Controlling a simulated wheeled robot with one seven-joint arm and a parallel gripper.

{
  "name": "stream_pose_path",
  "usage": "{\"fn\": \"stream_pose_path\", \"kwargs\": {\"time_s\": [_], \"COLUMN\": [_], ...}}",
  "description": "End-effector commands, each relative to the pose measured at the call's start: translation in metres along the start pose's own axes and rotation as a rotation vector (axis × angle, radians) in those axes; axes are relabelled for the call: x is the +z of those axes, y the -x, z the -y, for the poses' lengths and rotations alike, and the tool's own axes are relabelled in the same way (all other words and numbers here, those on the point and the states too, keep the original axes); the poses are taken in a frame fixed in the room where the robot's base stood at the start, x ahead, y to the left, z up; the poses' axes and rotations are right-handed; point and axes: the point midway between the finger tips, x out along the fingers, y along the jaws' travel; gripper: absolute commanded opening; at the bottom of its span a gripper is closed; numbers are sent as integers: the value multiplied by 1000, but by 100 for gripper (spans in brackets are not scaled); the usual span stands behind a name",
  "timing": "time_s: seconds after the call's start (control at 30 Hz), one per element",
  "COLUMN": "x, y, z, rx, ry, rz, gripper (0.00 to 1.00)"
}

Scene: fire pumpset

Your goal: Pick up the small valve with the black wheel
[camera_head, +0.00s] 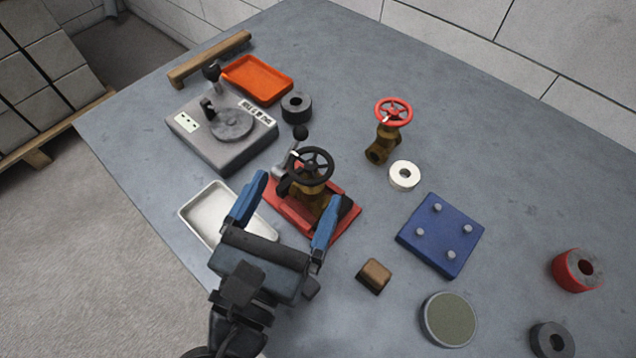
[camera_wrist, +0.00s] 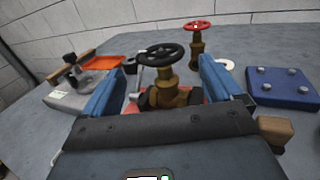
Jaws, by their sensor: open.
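The small valve with the black wheel (camera_head: 312,165) stands upright on a red base (camera_head: 345,222) near the middle of the table. Its brass body shows below the wheel. In the wrist view the black wheel (camera_wrist: 161,54) and brass body (camera_wrist: 172,97) appear between my two blue fingers. My gripper (camera_head: 296,207) is open, with one finger to the left of the valve and the other near its lower right. I cannot tell whether the fingers touch it. A second valve with a red wheel (camera_head: 394,111) stands farther back to the right; it also shows in the wrist view (camera_wrist: 197,26).
A white tray (camera_head: 197,216) lies left of my gripper. A grey fixture (camera_head: 205,150), an orange tray (camera_head: 258,80) and a dark ring (camera_head: 297,107) are behind. A blue pegged plate (camera_head: 441,236), brown block (camera_head: 374,276) and round disc (camera_head: 449,318) lie right.

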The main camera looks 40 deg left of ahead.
Motion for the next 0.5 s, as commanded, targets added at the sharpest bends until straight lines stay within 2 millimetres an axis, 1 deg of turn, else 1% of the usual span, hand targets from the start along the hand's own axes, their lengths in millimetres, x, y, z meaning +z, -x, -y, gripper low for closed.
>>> {"fn": "stream_pose_path", "kwargs": {"time_s": [0.33, 0.5], "x": [1, 0], "y": [-34, -58], "z": [1, 3], "rx": [-1, -1], "ry": [-1, -2], "rz": [1, 1], "gripper": [93, 93]}}
